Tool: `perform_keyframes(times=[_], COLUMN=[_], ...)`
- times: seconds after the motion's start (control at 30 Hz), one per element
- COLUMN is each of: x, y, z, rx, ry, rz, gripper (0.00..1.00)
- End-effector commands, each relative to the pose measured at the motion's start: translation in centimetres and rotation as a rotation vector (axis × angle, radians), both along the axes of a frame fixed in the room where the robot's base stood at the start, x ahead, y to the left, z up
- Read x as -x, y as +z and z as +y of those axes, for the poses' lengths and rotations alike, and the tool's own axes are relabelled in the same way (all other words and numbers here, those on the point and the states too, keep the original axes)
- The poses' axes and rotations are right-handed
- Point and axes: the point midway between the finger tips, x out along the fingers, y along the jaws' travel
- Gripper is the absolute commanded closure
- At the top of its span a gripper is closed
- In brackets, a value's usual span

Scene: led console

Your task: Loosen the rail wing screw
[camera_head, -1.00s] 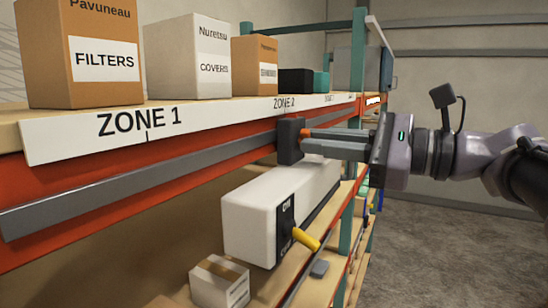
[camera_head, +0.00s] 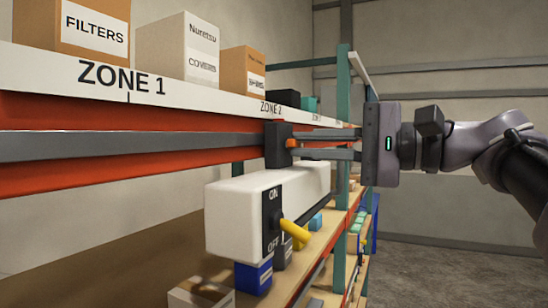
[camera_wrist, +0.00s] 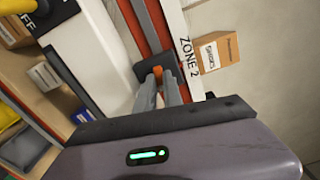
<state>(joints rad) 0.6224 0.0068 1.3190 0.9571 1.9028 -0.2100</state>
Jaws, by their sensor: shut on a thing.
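The rail wing screw (camera_head: 292,143) is a small orange piece on the face of a dark block (camera_head: 277,148) on the grey rail (camera_head: 130,145). My gripper (camera_head: 297,145) reaches in from the right, and its two grey fingers close around the orange screw. In the wrist view the fingers (camera_wrist: 160,82) meet at the screw (camera_wrist: 157,70), in front of the dark block (camera_wrist: 154,66). The fingers hide most of the screw, so its exact turn angle cannot be told.
A white box with an ON/OFF panel (camera_head: 235,218) and a yellow lever (camera_head: 297,231) stands below the rail. Above, a shelf with a white label strip (camera_head: 190,92) holds several cartons. A teal post (camera_head: 343,85) rises behind my gripper. Open floor (camera_head: 425,268) lies at the right.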

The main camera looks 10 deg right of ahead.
Motion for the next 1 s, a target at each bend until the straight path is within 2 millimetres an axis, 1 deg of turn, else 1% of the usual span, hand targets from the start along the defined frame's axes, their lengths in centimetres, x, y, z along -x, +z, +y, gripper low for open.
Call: perform_keyframes(times=[0.13, 0.4, 0.93, 0.97, 1.0], x=[0.11, 0.11, 0.12, 0.12, 0.11], y=[0.08, 0.21, 0.32, 0.31, 0.30], z=[0.13, 0.13, 0.15, 0.15, 0.14], rx=[0.043, 0.089, 0.099, 0.099, 0.099], ry=[0.002, 0.002, 0.003, 0.003, 0.002], rz=[-0.067, -0.130, -0.146, -0.146, -0.146], gripper=[1.00, 1.00, 1.00, 0.83, 0.75])
